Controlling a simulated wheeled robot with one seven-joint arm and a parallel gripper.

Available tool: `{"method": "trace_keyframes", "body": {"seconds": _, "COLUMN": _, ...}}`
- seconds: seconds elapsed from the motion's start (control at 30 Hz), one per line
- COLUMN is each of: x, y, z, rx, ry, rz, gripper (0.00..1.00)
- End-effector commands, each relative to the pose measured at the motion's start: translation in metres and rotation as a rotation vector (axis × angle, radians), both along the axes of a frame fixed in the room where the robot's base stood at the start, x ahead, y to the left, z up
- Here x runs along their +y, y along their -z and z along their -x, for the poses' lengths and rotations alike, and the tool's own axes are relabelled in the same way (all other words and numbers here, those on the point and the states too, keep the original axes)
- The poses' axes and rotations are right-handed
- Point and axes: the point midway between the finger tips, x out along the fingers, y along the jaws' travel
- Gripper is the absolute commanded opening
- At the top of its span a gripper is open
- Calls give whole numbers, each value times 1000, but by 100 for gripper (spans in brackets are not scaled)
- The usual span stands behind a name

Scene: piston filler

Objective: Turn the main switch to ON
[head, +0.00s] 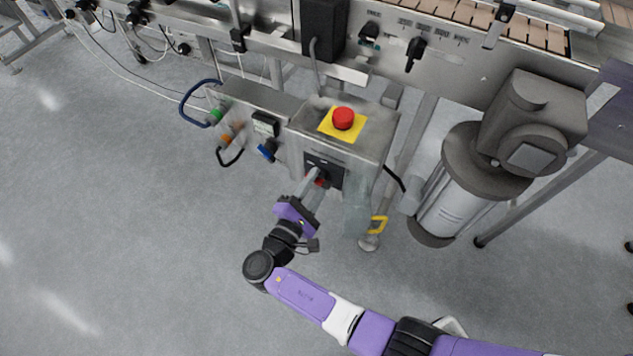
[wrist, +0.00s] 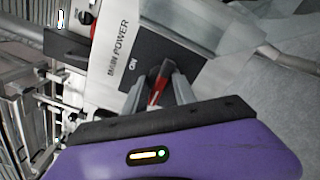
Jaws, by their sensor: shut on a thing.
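The main switch has a dark plate (head: 335,168) on the front of the grey control box in the head view. In the wrist view its plate (wrist: 128,58) reads "MAIN POWER" with "ON" beside it. Its red handle (wrist: 160,82) sits between my fingertips. My gripper (head: 318,180) reaches the switch from the lower left and is shut on the red handle; in the wrist view my gripper (wrist: 158,84) partly covers the handle. The handle's exact angle is hard to tell.
A red emergency button (head: 343,118) on a yellow plate tops the box. A grey motor (head: 475,180) stands to the right. A yellow hook-shaped part (head: 378,225) is below right of the box. A conveyor (head: 460,60) runs behind. Open floor lies left.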

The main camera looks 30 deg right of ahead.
Motion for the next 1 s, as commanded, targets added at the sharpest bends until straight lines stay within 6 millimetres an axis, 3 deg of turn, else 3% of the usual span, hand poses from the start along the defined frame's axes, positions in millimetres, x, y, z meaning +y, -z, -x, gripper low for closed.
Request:
{"method": "trace_keyframes", "body": {"seconds": 0.57, "x": 0, "y": 2, "z": 0, "rx": -55, "ry": -1, "rz": -41, "gripper": 0}}
{"method": "trace_keyframes", "body": {"seconds": 1.0, "x": 0, "y": 5, "z": 1, "rx": -322, "ry": 0, "rz": -236, "gripper": 0}}
